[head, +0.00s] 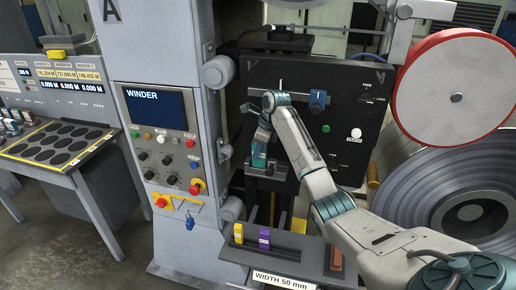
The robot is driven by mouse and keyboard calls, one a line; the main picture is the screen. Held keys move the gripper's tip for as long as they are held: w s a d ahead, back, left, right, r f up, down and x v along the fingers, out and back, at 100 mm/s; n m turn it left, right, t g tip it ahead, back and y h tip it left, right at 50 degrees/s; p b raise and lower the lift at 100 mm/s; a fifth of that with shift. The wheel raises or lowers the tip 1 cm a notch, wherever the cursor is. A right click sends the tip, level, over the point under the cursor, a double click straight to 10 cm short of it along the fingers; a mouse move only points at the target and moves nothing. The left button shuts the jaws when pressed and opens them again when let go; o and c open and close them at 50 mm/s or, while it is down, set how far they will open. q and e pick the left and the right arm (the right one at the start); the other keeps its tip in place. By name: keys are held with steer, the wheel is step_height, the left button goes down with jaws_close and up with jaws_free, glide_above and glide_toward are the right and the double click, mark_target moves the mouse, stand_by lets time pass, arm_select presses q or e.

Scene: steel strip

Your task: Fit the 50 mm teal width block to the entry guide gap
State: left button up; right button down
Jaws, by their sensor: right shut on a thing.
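My right gripper (262,142) is at the front of the black machine panel (325,150), left of its middle, with its fingers pointing down. It is shut on the teal block (259,158), whose upper part is partly covered by the fingers. The block is at the dark entry guide (276,172) low on the panel. I cannot tell whether the block is inside the gap or just in front of it. My left gripper is not in view.
A tray labelled "WIDTH 50 mm" (280,279) holds a yellow block (239,233) and a purple block (264,239). The winder control panel (162,140) stands left. A red-rimmed reel (430,90) and a large steel coil (405,185) stand right. A console (55,150) is far left.

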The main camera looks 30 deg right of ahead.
steer(key=shift+f, duration=0.5)
steer(key=c, duration=1.2)
jaws_free()
steer(key=shift+o, duration=0.2)
